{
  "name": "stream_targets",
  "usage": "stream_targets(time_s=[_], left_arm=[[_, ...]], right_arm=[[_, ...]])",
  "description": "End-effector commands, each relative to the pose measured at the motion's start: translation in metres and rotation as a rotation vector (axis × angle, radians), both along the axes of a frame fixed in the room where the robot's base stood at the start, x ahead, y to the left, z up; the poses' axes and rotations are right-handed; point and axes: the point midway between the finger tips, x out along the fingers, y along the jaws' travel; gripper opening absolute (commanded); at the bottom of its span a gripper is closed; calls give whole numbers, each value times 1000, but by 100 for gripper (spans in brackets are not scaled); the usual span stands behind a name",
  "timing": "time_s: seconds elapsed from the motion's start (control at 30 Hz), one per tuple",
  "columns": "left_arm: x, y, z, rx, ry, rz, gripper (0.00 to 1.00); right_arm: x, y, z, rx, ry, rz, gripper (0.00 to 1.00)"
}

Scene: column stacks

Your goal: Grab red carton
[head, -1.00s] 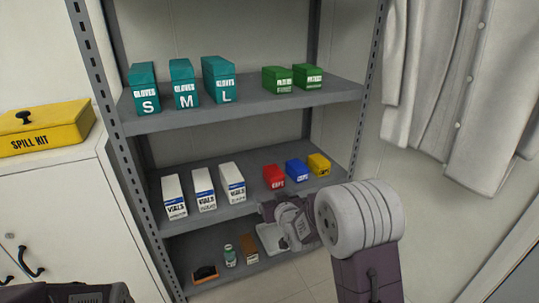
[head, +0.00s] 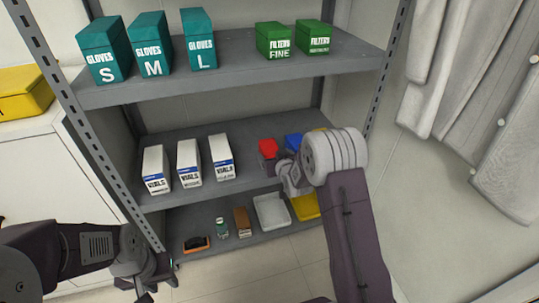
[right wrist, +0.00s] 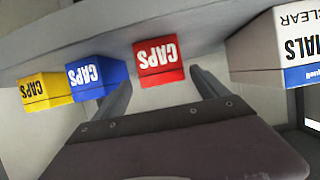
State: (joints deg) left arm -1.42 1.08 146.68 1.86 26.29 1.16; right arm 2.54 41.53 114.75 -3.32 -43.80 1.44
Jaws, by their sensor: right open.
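The red CAPS carton (head: 268,147) stands on the middle shelf, left of the blue carton. It is partly covered by my right gripper (head: 280,168) in the head view. In the right wrist view, the red carton (right wrist: 158,62) appears just ahead of the opening between the fingers of my right gripper (right wrist: 162,80). The fingers are spread and nothing is held. My left gripper (head: 153,281) is low at the left in the head view, away from the carton. Its jaw opening is not clear.
The blue carton (right wrist: 97,77) and yellow carton (right wrist: 46,91) stand on one side of the red one. White vials boxes (head: 221,157) stand on the other. The upper shelf (head: 240,66) overhangs with glove and filter boxes. A white tray (head: 271,212) is below.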

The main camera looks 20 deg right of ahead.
Motion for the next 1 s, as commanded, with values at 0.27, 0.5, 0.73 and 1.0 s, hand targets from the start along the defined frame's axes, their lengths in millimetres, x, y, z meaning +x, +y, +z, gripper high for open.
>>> stream_targets(time_s=[0.27, 0.5, 0.73, 1.0], left_arm=[[0, 0, -16, 0, 0, 0, 36], [0, 0, -38, 0, 0, 0, 36], [0, 0, -37, 0, 0, 0, 36], [0, 0, -37, 0, 0, 0, 36]], right_arm=[[18, 1, -14, 0, -1, 0, 84], [53, 4, -29, 0, -1, 0, 84], [56, 4, -27, 0, 0, 0, 84], [56, 4, -27, 0, 0, 0, 17]])
